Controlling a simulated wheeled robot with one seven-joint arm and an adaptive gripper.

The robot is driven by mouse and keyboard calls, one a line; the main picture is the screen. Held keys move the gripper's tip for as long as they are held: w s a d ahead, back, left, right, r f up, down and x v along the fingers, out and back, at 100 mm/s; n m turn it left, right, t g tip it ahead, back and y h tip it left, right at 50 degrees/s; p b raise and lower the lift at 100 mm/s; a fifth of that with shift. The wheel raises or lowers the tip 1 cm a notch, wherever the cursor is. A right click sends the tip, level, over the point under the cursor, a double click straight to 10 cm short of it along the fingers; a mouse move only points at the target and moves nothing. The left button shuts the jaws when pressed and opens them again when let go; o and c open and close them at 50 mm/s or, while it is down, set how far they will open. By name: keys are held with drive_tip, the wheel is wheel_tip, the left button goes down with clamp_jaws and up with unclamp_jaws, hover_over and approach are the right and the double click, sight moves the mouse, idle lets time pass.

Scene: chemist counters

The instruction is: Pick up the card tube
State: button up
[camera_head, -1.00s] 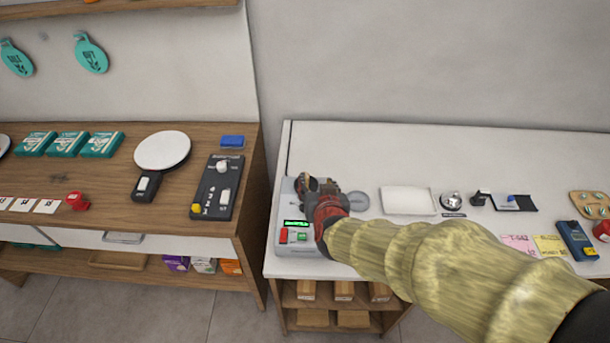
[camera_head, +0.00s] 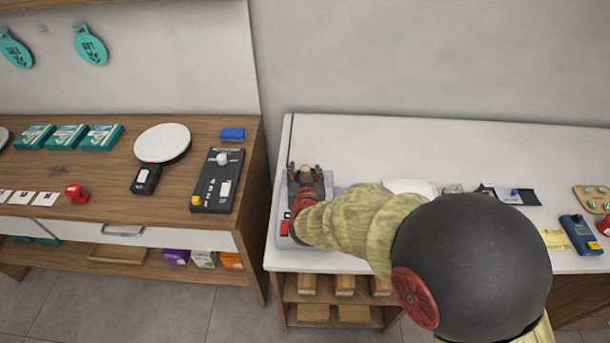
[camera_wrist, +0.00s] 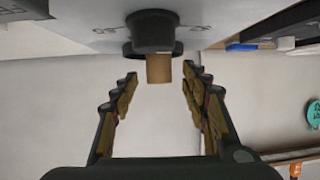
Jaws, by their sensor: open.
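A short brown tube (camera_wrist: 158,69), seemingly the card tube, shows in the wrist view at a black round holder (camera_wrist: 152,31) with a wider flange. Both appear against the pale face of a device, and the picture seems upside down. My gripper (camera_wrist: 160,78) is open, with one finger on each side of the tube's line and clear gaps between. In the head view my gripper (camera_head: 305,170) is low over the grey device at the left end of the white counter. My wrist and arm cover part of that device, and the tube is too small there to tell clearly.
The grey device (camera_head: 281,242) has a green display and red button. A wooden counter (camera_head: 110,188) stands left across a gap, with a black control box (camera_head: 217,181) near its edge. A blue meter (camera_head: 579,234) lies right. The white counter's back strip (camera_head: 400,145) is clear.

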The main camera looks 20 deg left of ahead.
drive_tip(key=shift+w, duration=0.1)
drive_tip(key=shift+c, duration=1.2)
drive_tip(key=c, duration=0.6)
drive_tip(key=shift+r, duration=0.1)
